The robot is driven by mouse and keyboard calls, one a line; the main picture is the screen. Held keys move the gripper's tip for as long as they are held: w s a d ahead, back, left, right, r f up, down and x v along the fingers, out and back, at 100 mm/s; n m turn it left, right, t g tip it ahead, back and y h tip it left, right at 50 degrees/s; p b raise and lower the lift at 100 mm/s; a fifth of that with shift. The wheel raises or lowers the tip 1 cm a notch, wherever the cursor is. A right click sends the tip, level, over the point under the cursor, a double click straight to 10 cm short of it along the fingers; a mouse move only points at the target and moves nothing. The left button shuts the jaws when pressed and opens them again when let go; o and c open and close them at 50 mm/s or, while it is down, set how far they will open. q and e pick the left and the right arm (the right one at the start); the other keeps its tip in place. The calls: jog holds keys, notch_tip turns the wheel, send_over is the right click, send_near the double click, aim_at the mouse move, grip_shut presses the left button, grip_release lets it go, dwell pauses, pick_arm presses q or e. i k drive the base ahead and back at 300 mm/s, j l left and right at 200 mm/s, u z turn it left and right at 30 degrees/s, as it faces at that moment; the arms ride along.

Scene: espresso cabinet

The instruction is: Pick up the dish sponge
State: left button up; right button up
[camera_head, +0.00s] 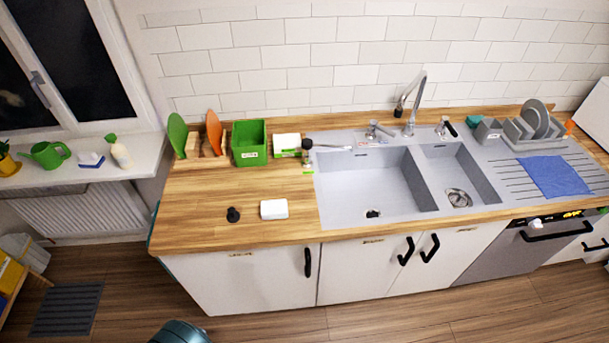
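I cannot tell for certain which object is the dish sponge. A small teal piece (473,121) lies behind the right sink basin, next to a grey caddy, and could be a sponge, but it is too small to be sure. A white block (273,209) lies on the wooden counter left of the sink. A whitish box-like item (286,143) stands at the back, right of a green bin. Neither of my grippers shows in the head view.
The wooden counter (215,225) has free room left of the double sink (330,185). A black knob-like object (233,215) lies near the white block. A tall faucet (412,100), dish rack (520,140) and blue cloth (555,176) occupy the sink side.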

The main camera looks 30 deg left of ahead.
aim_at(272, 209)
jog(key=u, duration=1.15)
